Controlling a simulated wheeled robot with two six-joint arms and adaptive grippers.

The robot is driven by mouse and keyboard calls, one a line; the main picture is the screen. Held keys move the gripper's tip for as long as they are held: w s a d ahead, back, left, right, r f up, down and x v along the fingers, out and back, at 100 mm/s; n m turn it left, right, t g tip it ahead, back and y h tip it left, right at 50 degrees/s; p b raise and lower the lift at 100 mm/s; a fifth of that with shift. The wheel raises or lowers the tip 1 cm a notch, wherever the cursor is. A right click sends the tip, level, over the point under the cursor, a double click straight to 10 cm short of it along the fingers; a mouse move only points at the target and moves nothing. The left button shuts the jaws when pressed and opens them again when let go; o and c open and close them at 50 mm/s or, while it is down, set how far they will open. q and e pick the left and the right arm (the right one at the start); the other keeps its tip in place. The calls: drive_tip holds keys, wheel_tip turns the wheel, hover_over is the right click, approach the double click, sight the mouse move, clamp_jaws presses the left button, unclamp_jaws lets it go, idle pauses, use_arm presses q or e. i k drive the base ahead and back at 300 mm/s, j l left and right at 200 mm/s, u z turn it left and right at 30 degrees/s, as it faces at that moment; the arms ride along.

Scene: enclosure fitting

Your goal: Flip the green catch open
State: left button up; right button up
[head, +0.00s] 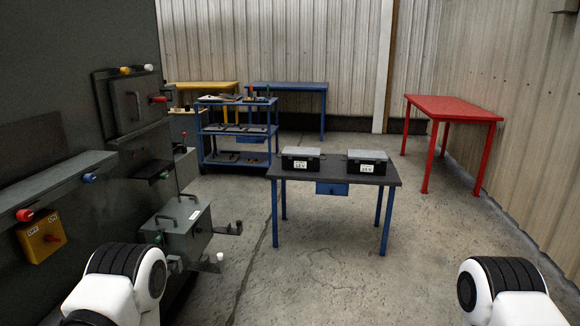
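A small green piece (164,175) shows at the front of a dark ledge on the grey enclosure wall at the left. A second small greenish piece (158,238) shows on the left side of a grey box with a handle (181,228) lower down. Both are too small to tell which is the green catch, or whether it is open or shut. Only white and black links of my two arms show at the bottom left and bottom right. Neither gripper is in view.
Red (26,215) and blue (89,177) knobs sit on the long ledge above a yellow switch box (41,235). A dark table (335,174) with two black cases stands mid-room. A blue shelf cart (237,130) and a red table (453,107) stand behind. The floor between is clear.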

sight(158, 238)
drive_tip(key=u, duration=1.15)
drive_tip(key=i+l+u, duration=0.65)
drive_tip(key=l, duration=0.15)
drive_tip(key=i+l+u, duration=0.2)
drive_tip(key=l+u, duration=0.15)
drive_tip(key=i+l, duration=0.15)
drive_tip(key=l, duration=0.25)
drive_tip(key=i+l, duration=0.1)
drive_tip(key=l, duration=0.25)
drive_tip(key=i+l, duration=0.15)
drive_tip(key=l, duration=0.25)
